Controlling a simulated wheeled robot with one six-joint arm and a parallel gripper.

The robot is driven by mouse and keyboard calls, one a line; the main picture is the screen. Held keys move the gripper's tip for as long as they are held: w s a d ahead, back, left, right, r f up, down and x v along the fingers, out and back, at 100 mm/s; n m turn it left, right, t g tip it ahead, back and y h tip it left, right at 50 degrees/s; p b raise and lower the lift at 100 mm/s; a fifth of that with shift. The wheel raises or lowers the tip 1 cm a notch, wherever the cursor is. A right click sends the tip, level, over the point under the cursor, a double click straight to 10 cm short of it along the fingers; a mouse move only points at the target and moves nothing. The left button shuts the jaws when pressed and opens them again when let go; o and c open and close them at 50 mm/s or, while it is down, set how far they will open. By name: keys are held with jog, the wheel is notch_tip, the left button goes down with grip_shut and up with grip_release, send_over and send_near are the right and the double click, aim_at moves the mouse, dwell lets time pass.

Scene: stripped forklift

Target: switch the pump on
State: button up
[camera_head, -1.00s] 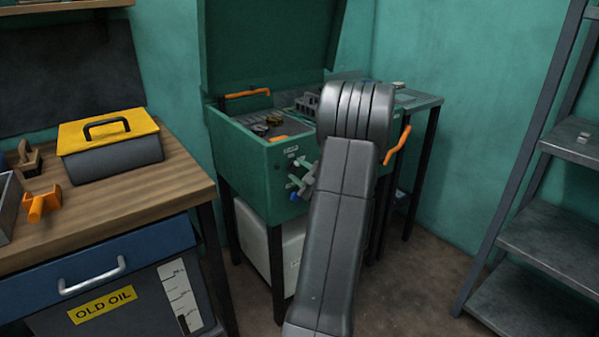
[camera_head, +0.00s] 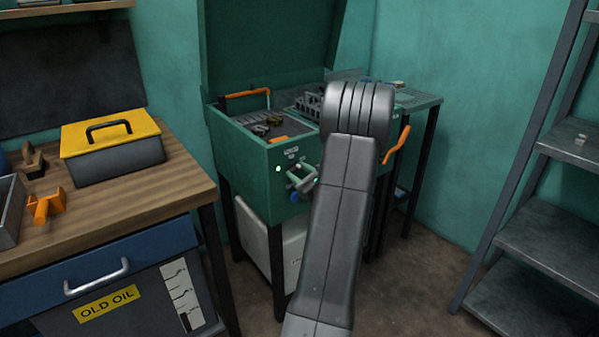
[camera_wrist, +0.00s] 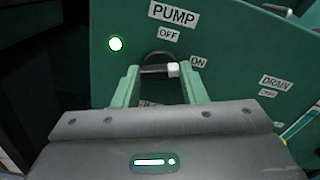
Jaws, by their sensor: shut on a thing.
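The pump switch (camera_wrist: 156,69) is a dark knob with a pale tip on the green machine's front panel. In the wrist view it lies sideways, its pale tip pointing right, toward the ON label (camera_wrist: 197,62). The OFF label (camera_wrist: 168,34) is above it, under the PUMP sign (camera_wrist: 172,14). My gripper (camera_wrist: 160,78) has its two green fingers on either side of the knob and is shut on it. In the head view my gripper (camera_head: 298,177) is at the panel and hides the knob. A round lamp (camera_wrist: 115,43) left of the switch glows green-white.
The green machine (camera_head: 245,150) has its lid raised and parts inside. A DRAIN label (camera_wrist: 276,83) is right of the pump switch. A workbench (camera_head: 130,197) with a yellow-lidded toolbox (camera_head: 110,145) stands left, metal shelves (camera_head: 550,235) right. An orange handle (camera_head: 397,144) sticks out at the machine's right.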

jog(key=shift+f, duration=0.1)
dwell(0.3)
jog(key=o, duration=1)
jog(key=shift+d, duration=0.1)
jog(key=v, duration=1.3)
jog(key=shift+s+d, duration=0.2)
jog(key=shift+s, duration=0.15)
jog(key=x, duration=1.4)
